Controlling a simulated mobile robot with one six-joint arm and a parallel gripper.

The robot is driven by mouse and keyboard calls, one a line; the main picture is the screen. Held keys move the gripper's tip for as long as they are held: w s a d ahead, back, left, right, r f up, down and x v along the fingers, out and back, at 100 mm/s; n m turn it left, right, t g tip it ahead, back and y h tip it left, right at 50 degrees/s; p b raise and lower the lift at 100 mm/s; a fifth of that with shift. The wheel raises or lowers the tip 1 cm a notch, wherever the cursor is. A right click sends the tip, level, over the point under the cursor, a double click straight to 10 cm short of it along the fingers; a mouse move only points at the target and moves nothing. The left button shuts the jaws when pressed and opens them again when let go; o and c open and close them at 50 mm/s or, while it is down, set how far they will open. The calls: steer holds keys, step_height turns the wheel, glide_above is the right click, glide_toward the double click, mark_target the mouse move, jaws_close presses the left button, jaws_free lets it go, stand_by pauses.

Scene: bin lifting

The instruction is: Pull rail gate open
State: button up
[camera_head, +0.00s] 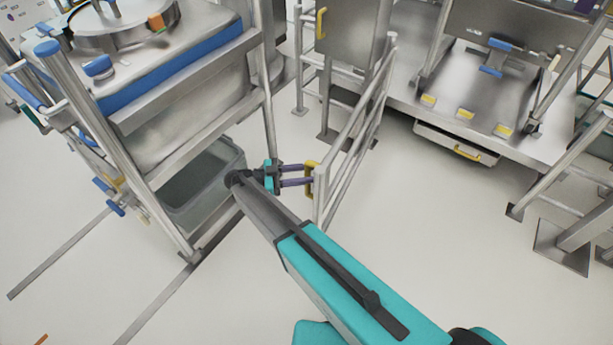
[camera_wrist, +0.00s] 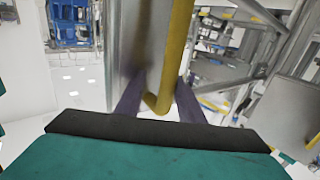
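The rail gate (camera_head: 347,142) is a grey metal tube frame in the middle of the head view, standing at an angle on the floor. A yellow handle (camera_head: 307,184) is fixed to its near end post. My gripper (camera_head: 311,174) is at this handle, its two purple fingers apart. In the wrist view the yellow handle (camera_wrist: 176,50) runs down between the fingertips of my gripper (camera_wrist: 158,98), with the wide grey post (camera_wrist: 130,45) behind it. The fingers flank the handle and look open; I cannot tell whether either one touches it.
A steel frame with blue parts (camera_head: 170,75) stands left, with a grey bin (camera_head: 205,182) low inside it. A steel platform (camera_head: 480,120) with yellow pads is at the back right. Railings (camera_head: 575,170) stand at the right edge. The floor right of the gate is clear.

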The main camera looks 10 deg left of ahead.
steer(key=s, duration=0.2)
steer(key=r+p, duration=0.1)
steer(key=p, duration=1.1)
glide_above(317, 202)
steer(key=s+d, duration=0.1)
steer(key=s, duration=0.5)
steer(key=shift+d+r, duration=0.15)
steer(key=shift+c, duration=0.3)
